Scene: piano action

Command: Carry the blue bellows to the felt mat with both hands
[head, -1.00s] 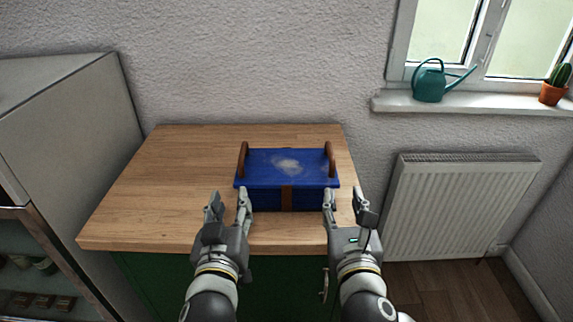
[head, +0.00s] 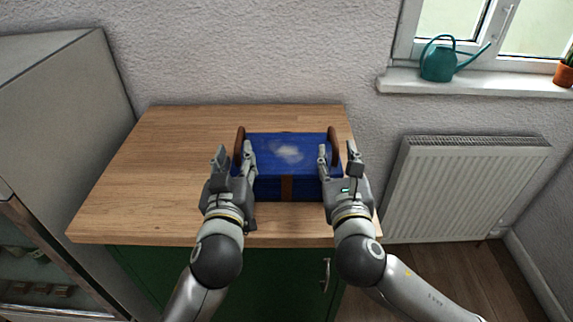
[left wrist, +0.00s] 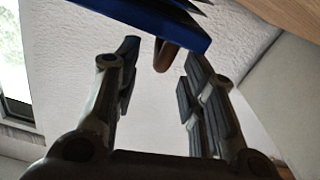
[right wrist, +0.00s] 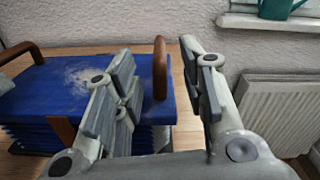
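The blue bellows (head: 287,152) sits on the wooden counter, with a pale smudge on its top, a brown strap down its front and a brown handle at each end. My left gripper (head: 233,153) is open at the left handle (head: 239,137). In the left wrist view that handle (left wrist: 166,56) shows ahead between the spread fingers. My right gripper (head: 338,153) is open at the right handle (head: 334,140). In the right wrist view that handle (right wrist: 160,68) stands between the spread fingers, with no grip visible. No felt mat shows.
The counter (head: 165,170) is bare left of the bellows; its right edge is close to the bellows. A grey cabinet (head: 65,100) stands at the left. A radiator (head: 465,185) and a sill with a teal watering can (head: 438,64) are at the right.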

